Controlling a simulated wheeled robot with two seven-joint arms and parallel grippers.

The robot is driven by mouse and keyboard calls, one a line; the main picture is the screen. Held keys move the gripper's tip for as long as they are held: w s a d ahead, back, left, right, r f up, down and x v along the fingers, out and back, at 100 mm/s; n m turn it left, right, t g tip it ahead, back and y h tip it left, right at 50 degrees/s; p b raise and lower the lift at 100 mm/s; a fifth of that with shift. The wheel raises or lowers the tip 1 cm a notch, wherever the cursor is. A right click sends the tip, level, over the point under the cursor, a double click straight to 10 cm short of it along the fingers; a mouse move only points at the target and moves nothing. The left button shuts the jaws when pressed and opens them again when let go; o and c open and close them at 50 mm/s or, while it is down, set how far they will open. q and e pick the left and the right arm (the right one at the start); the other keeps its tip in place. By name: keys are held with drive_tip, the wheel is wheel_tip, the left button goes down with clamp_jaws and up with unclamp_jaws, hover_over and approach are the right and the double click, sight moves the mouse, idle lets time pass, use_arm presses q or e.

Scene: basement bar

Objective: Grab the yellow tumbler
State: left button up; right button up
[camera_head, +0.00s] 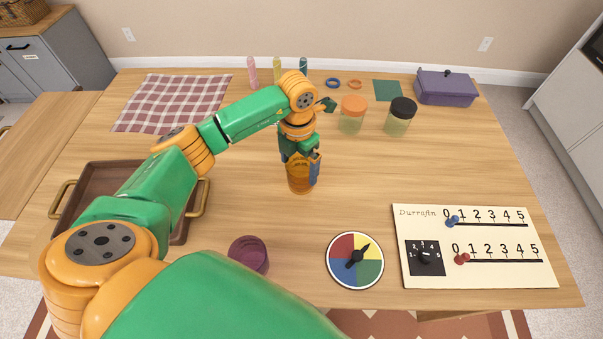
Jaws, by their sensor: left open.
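The yellow tumbler (298,184), amber and see-through, stands upright near the middle of the wooden table. My left gripper (304,165) reaches down over it from above and is open. One blue fingertip shows along the tumbler's right side; the other is not clear behind the amber wall. The gripper covers the tumbler's upper part, and I cannot tell whether the fingers touch it. My right gripper is not in view.
A purple cup (248,254) and a colour spinner (355,260) stand in front, with a white scoreboard (480,272) at right. A brown tray (95,178) lies left under my arm. Two lidded jars (352,121) (399,124) and a purple box (447,88) stand behind.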

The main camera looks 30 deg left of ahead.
sight(301, 174)
use_arm(q)
drive_tip(key=f, duration=0.5)
drive_tip(key=shift+w+d+p, duration=0.1)
drive_tip(key=shift+w+p, duration=0.2)
drive_tip(key=shift+w, duration=0.1)
drive_tip(key=shift+r, duration=0.15)
drive_tip(key=c, duration=1.3)
